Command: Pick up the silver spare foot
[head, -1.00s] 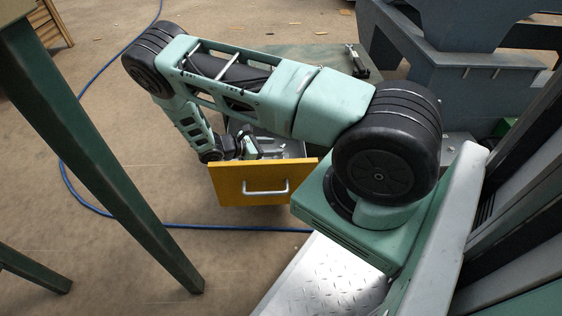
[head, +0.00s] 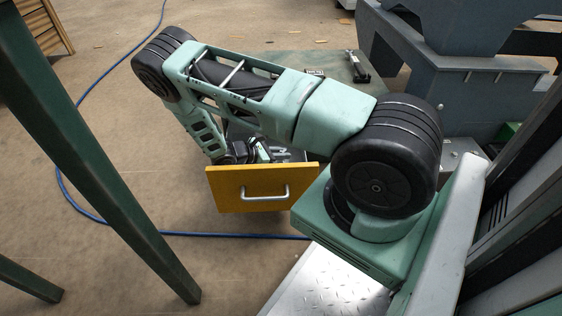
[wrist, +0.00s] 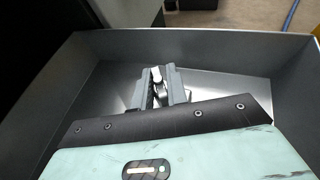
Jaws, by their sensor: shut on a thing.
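The silver spare foot (wrist: 157,76) shows in the wrist view as a small bright metal piece between the two grey fingers of my gripper (wrist: 158,82). My gripper is shut on it, inside a grey metal drawer (wrist: 225,86). The fingers and the gripper body hide most of the foot. In the head view the open drawer with its yellow front (head: 235,190) lies below my arm, and my gripper reaches down into it. The foot cannot be made out there.
The drawer walls stand close around my gripper. A green-topped cabinet (head: 335,66) with a dark tool (head: 358,66) on it is behind the drawer. A blue hose (head: 95,85) runs over the floor. A green table leg (head: 95,160) stands at left.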

